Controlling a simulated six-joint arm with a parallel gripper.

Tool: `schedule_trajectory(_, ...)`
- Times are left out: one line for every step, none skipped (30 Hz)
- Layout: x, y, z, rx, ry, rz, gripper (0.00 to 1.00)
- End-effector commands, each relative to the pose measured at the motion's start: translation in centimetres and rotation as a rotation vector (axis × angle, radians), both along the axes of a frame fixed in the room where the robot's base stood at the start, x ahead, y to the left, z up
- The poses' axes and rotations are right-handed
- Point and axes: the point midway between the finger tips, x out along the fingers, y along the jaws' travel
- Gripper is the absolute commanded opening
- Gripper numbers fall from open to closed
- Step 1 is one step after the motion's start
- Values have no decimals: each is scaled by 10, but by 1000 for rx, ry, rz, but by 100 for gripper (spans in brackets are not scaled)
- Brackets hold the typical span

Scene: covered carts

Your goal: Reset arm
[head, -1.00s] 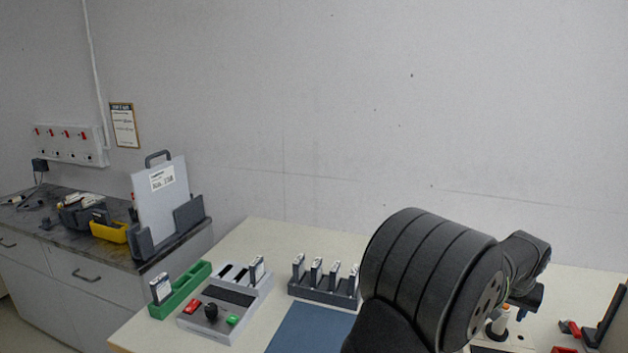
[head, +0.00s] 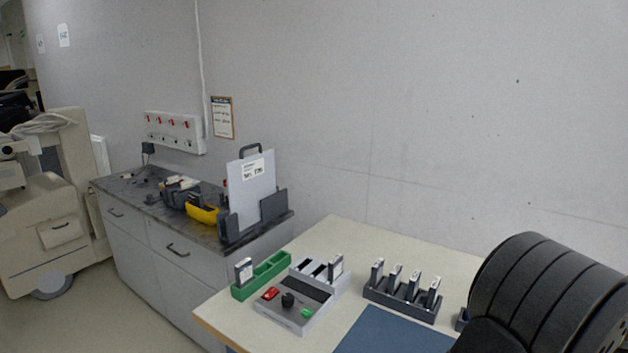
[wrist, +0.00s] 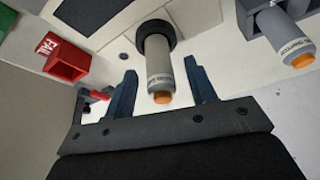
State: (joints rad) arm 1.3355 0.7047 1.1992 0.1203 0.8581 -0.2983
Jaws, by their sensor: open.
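My gripper (wrist: 160,84) shows in the wrist view with its two dark blue fingers spread apart. A grey cylinder with an orange tip (wrist: 160,66) appears between the fingers in the picture; I cannot tell how far it is from them, and the fingers do not close on it. In the head view my dark, ribbed arm link fills the lower right, and the gripper is outside the picture.
A table (head: 340,236) holds a grey device (head: 296,302), a green tray (head: 262,277), a dark rack (head: 401,301) of upright modules and a blue mat (head: 392,334). A second cylinder (wrist: 285,35) and a red bin (wrist: 66,58) lie near my gripper. A counter (head: 125,187) stands left.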

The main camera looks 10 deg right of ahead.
Motion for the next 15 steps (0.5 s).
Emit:
schedule_trajectory(-2, 3, 9, -3, -1, 0, 51)
schedule_trajectory(-3, 4, 14, -4, -1, 0, 51)
schedule_trajectory(-4, 7, 22, -4, -1, 0, 51)
schedule_trajectory(-5, 9, 27, -3, -1, 0, 51)
schedule_trajectory(-6, 11, 33, -4, -1, 0, 51)
schedule_trajectory(-8, 14, 41, -4, -1, 0, 51)
schedule_trajectory(-9, 16, 46, -3, -1, 0, 51)
schedule_trajectory(-10, 18, 51, -3, -1, 0, 51)
schedule_trajectory(-11, 21, 59, -4, -1, 0, 51)
schedule_trajectory(-12, 23, 64, -3, -1, 0, 51)
schedule_trajectory(-13, 25, 70, -3, -1, 0, 51)
schedule_trajectory(-15, 28, 78, -4, -1, 0, 51)
schedule_trajectory(-16, 30, 83, -3, -1, 0, 51)
schedule_trajectory(-17, 32, 88, -4, -1, 0, 51)
schedule_trajectory(-18, 35, 96, -5, -1, 0, 51)
